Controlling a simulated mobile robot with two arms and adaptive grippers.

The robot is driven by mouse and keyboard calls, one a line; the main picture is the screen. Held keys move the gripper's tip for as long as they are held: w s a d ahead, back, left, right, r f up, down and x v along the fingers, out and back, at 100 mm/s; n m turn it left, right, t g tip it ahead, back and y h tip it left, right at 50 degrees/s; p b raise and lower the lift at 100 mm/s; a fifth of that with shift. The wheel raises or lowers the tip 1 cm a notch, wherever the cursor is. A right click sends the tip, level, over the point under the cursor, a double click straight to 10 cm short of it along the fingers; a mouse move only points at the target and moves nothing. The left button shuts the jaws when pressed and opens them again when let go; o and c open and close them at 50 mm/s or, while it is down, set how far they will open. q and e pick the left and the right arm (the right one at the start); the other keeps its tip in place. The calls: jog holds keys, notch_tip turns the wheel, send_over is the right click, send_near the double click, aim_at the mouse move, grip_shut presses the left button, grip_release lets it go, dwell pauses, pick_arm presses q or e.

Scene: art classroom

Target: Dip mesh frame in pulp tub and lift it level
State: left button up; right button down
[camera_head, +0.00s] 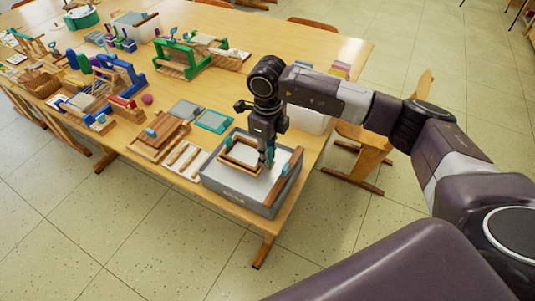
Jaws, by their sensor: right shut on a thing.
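The pulp tub (233,191) is a grey box at the table's near right corner, with pale pulp inside. The mesh frame (227,158), a small wooden frame, is within the tub's outline toward its back left. Its lower parts are hard to make out, and I cannot tell whether it touches the pulp or is exactly level. My right gripper (267,161) points down over the tub, shut on the right side of the mesh frame. The gripper hides part of the frame. My left gripper is not in view.
A wooden bar with teal parts (288,179) lies along the tub's right side. A white bin (310,119) stands behind my arm, near a chair (362,146).

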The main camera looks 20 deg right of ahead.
jog(key=shift+r, duration=0.1)
dwell(0.3)
jog(key=shift+r+p, duration=1.4)
jog(key=shift+r, duration=1.1)
